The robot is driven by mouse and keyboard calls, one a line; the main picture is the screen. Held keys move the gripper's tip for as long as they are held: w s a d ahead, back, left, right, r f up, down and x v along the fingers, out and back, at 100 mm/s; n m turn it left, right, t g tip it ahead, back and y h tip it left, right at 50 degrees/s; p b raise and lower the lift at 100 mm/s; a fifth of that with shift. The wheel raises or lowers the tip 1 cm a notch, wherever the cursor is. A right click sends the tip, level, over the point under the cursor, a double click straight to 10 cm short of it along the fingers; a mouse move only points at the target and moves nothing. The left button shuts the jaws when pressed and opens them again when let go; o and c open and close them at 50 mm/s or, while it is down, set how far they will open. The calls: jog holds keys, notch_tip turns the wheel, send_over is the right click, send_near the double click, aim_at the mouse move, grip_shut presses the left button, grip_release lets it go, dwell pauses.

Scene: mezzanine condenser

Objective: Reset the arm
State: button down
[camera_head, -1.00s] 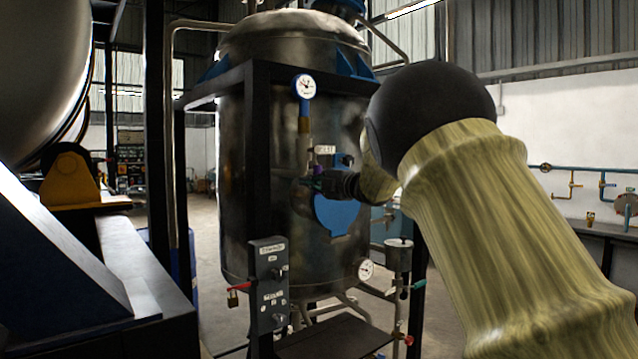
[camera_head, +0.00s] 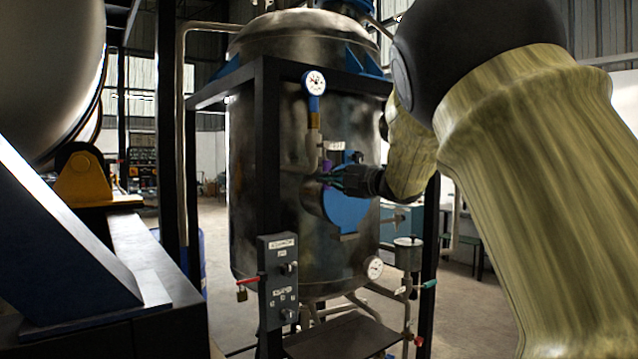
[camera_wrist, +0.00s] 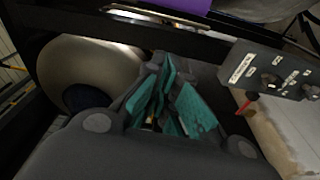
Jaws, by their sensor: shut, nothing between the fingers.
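My gripper (camera_head: 335,179) is at the end of my arm, in front of the blue round plate on the tank in the head view. In the wrist view, my gripper (camera_wrist: 166,108) shows its teal fingers close together, with nothing held between them. The large metal tank (camera_head: 255,215) stands behind it inside a black frame. Whether the fingers touch anything on the tank cannot be told.
A grey control panel (camera_head: 278,285) with a red-handled lever is on the frame's front post. A pressure gauge (camera_head: 315,82) is above it. A blue and black structure (camera_head: 60,250) fills the left side. Open floor (camera_head: 217,240) shows between that structure and the tank.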

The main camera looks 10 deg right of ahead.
jog(key=shift+v, duration=0.75)
jog(key=shift+w, duration=0.1)
